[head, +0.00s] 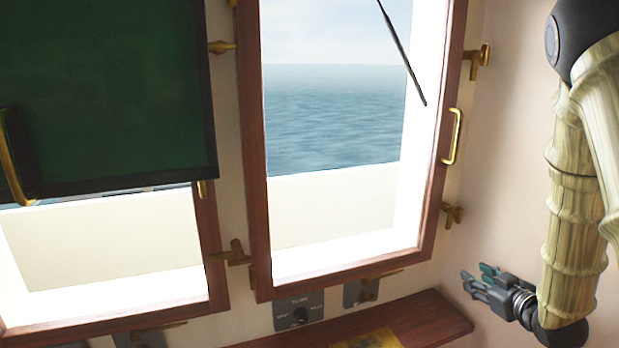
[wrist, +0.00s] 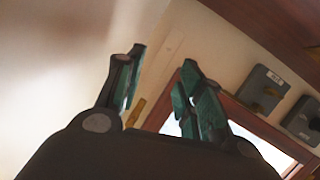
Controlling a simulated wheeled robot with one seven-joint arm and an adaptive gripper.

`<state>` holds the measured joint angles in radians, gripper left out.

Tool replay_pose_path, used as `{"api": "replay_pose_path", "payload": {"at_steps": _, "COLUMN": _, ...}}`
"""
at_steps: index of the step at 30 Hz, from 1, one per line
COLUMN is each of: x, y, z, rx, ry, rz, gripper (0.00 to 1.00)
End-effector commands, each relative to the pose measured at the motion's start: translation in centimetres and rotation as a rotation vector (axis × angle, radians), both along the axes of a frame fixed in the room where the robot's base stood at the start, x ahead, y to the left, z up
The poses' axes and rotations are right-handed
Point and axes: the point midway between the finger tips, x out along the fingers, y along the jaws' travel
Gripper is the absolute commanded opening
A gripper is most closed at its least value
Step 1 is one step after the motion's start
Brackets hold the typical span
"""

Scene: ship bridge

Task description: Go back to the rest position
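My gripper (head: 477,281) is at the lower right in the head view, beside the right end of the wooden ledge and in front of the pale wall. Its fingers stand apart with nothing between them. In the wrist view my gripper (wrist: 160,85) shows two dark fingers with green pads, clearly spread. My arm hangs down along the right edge of the head view, bent at the bottom so that the gripper points left.
A wood-framed window (head: 330,220) with brass latches and a handle (head: 453,136) fills the middle. A dark green panel (head: 100,90) covers the upper left. A wooden ledge (head: 440,318) runs below, near a knob box (head: 300,312). The pale right wall (head: 500,150) is bare.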

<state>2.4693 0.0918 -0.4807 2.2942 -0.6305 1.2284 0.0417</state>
Motion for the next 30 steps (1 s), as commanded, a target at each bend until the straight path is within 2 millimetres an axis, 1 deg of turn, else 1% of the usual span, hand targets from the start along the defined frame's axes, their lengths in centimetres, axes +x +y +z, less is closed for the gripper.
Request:
{"api": "replay_pose_path", "payload": {"at_steps": 1, "x": -0.3, "y": 0.3, "z": -1.5, "rx": -0.035, "ry": 0.039, "rz": -0.012, "gripper": 0.37}}
{"api": "replay_pose_path", "payload": {"at_steps": 5, "x": -1.4, "y": 0.8, "z": -6.0, "rx": -0.123, "ry": 0.138, "rz": -0.045, "gripper": 0.37}}
{"api": "replay_pose_path", "payload": {"at_steps": 6, "x": -1.9, "y": 1.0, "z": -7.4, "rx": -0.144, "ry": 0.169, "rz": -0.054, "gripper": 0.37}}
{"api": "replay_pose_path", "payload": {"at_steps": 8, "x": -2.7, "y": 1.3, "z": -9.6, "rx": -0.171, "ry": 0.218, "rz": -0.066, "gripper": 0.37}}
{"api": "replay_pose_path", "payload": {"at_steps": 9, "x": -3.3, "y": 1.6, "z": -11.0, "rx": -0.186, "ry": 0.249, "rz": -0.072, "gripper": 0.37}}
{"api": "replay_pose_path", "payload": {"at_steps": 14, "x": -6.4, "y": 2.9, "z": -16.9, "rx": -0.211, "ry": 0.38, "rz": -0.098, "gripper": 0.37}}
{"api": "replay_pose_path", "payload": {"at_steps": 15, "x": -7.3, "y": 3.3, "z": -18.4, "rx": -0.209, "ry": 0.415, "rz": -0.103, "gripper": 0.37}}
{"api": "replay_pose_path", "payload": {"at_steps": 17, "x": -8.8, "y": 4.0, "z": -20.8, "rx": -0.204, "ry": 0.468, "rz": -0.113, "gripper": 0.37}}
{"api": "replay_pose_path", "payload": {"at_steps": 18, "x": -9.9, "y": 4.6, "z": -22.4, "rx": -0.195, "ry": 0.505, "rz": -0.12, "gripper": 0.37}}
{"api": "replay_pose_path", "payload": {"at_steps": 20, "x": -11.6, "y": 5.4, "z": -24.8, "rx": -0.177, "ry": 0.561, "rz": -0.132, "gripper": 0.37}}
{"api": "replay_pose_path", "payload": {"at_steps": 21, "x": -12.9, "y": 6.0, "z": -26.3, "rx": -0.163, "ry": 0.598, "rz": -0.141, "gripper": 0.37}}
{"api": "replay_pose_path", "payload": {"at_steps": 23, "x": -14.8, "y": 6.9, "z": -28.5, "rx": -0.14, "ry": 0.655, "rz": -0.155, "gripper": 0.37}}
{"api": "replay_pose_path", "payload": {"at_steps": 24, "x": -16.2, "y": 7.6, "z": -30.0, "rx": -0.123, "ry": 0.693, "rz": -0.165, "gripper": 0.37}}
{"api": "replay_pose_path", "payload": {"at_steps": 26, "x": -18.3, "y": 8.6, "z": -32.1, "rx": -0.096, "ry": 0.75, "rz": -0.181, "gripper": 0.37}}
{"api": "replay_pose_path", "payload": {"at_steps": 27, "x": -19.7, "y": 9.3, "z": -33.4, "rx": -0.078, "ry": 0.787, "rz": -0.192, "gripper": 0.37}}
{"api": "replay_pose_path", "payload": {"at_steps": 29, "x": -21.9, "y": 10.3, "z": -35.3, "rx": -0.051, "ry": 0.844, "rz": -0.209, "gripper": 0.37}}
{"api": "replay_pose_path", "payload": {"at_steps": 30, "x": -23.4, "y": 11.1, "z": -36.5, "rx": -0.032, "ry": 0.884, "rz": -0.221, "gripper": 0.37}}
